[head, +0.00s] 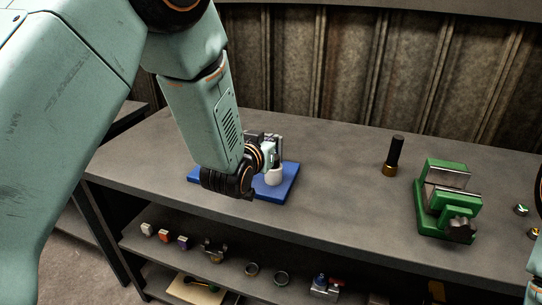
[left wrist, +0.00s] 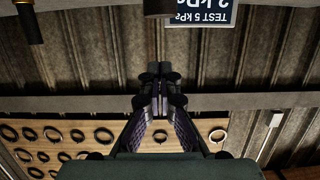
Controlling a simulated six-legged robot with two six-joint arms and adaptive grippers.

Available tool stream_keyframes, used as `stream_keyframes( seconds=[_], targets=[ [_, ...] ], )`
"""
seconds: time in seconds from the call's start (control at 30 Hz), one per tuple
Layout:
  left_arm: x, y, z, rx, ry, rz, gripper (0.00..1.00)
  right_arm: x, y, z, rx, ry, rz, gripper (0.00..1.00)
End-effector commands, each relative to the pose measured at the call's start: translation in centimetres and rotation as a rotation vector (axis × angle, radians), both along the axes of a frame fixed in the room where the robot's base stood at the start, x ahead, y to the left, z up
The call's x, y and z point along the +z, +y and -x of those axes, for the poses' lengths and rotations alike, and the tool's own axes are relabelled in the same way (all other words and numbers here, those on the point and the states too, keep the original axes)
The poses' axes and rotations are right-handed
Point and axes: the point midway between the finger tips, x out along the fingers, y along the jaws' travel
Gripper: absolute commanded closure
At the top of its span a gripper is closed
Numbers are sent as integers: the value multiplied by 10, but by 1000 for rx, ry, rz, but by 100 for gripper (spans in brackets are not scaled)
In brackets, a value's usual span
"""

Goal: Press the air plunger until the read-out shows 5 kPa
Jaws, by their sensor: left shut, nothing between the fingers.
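A blue base plate (head: 288,190) lies on the bench, with a pale cylinder (head: 274,178) upright on it. Grey parts stand behind, partly covered by my arm; I cannot make out the plunger for sure. My left gripper (head: 273,157) is over the plate, close to the cylinder's top; I cannot tell whether they touch. In the left wrist view its fingers (left wrist: 156,88) are together and empty. The read-out (left wrist: 203,14) is upside down at that view's top edge, showing "TEST 5 kPa" and "2 kPa". My right gripper is not in view.
A black and brass cylinder (head: 394,157) and a green vise-like block (head: 445,200) stand to the right on the bench (head: 335,195). Small parts and rings lie on the shelf below (head: 225,262). A corrugated wall (head: 400,65) stands behind.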

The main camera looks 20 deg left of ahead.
Motion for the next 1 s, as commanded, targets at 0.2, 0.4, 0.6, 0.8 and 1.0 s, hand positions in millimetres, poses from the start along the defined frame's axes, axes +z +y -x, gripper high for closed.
stream_keyframes(
  seconds=[0.2, 0.4, 0.6, 0.8, 1.0],
  targets=[
    [-30, 0, -4, 0, 3, 0, 100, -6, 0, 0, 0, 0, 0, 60],
    [-41, 0, -4, 1, 1, 0, 100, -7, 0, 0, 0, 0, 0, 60],
    [-41, 0, -4, 1, 0, 0, 100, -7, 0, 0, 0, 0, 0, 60],
    [-44, 0, -4, 1, 0, 0, 100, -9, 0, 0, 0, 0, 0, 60],
    [-62, 0, -4, 1, 2, 1, 100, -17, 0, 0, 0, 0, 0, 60]
  ],
)
